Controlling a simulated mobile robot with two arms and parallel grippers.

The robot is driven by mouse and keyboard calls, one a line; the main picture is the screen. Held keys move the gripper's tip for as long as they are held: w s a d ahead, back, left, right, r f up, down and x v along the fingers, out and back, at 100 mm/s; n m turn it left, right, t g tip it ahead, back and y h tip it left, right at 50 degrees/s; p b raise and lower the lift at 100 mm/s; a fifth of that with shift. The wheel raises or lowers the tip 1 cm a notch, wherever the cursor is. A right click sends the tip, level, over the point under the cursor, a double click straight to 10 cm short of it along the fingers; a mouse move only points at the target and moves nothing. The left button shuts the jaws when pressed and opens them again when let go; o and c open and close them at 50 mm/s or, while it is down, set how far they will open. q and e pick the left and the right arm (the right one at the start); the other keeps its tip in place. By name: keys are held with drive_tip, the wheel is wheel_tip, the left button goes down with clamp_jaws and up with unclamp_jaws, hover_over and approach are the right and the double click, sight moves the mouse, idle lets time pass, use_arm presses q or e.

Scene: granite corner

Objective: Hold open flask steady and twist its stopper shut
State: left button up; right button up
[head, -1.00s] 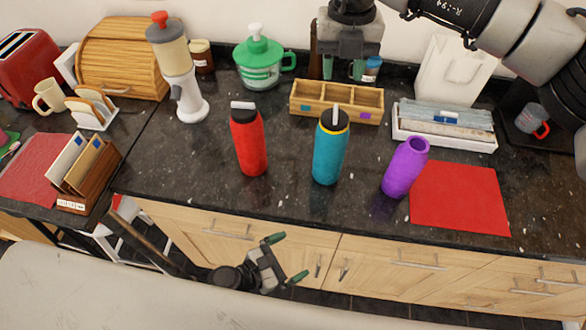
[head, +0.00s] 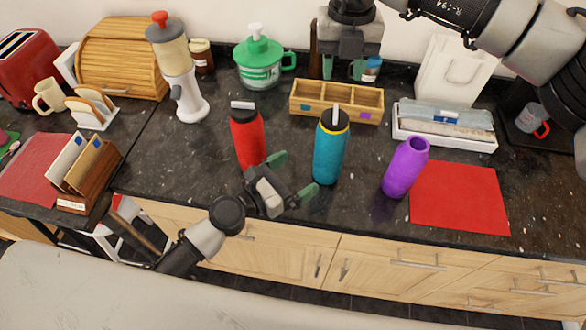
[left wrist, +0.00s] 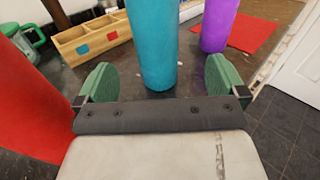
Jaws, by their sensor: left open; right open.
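A teal flask (head: 330,155) stands upright in the middle of the counter. Its dark stopper (head: 336,118) has an upright pale loop, and a yellow band shows below it. My left gripper (head: 291,178) is open and empty, low at the counter's front edge, left of the teal flask and apart from it. In the left wrist view the teal flask (left wrist: 153,40) stands ahead, between the green fingers in the picture. My right gripper (head: 343,68) is open, pointing down at the back, above and behind the wooden tray.
A red flask (head: 248,145) stands close left of my left gripper. A purple flask (head: 405,168) with no stopper visible stands right, beside a red mat (head: 460,200). Behind are a wooden compartment tray (head: 308,108), a green-lidded jug (head: 260,65) and a white tray (head: 440,139).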

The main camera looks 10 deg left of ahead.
sight(331, 147)
use_arm(q)
drive_tip(key=x, duration=1.1)
drive_tip(key=shift+w+a+r, duration=0.25)
drive_tip(key=shift+w, duration=0.05)
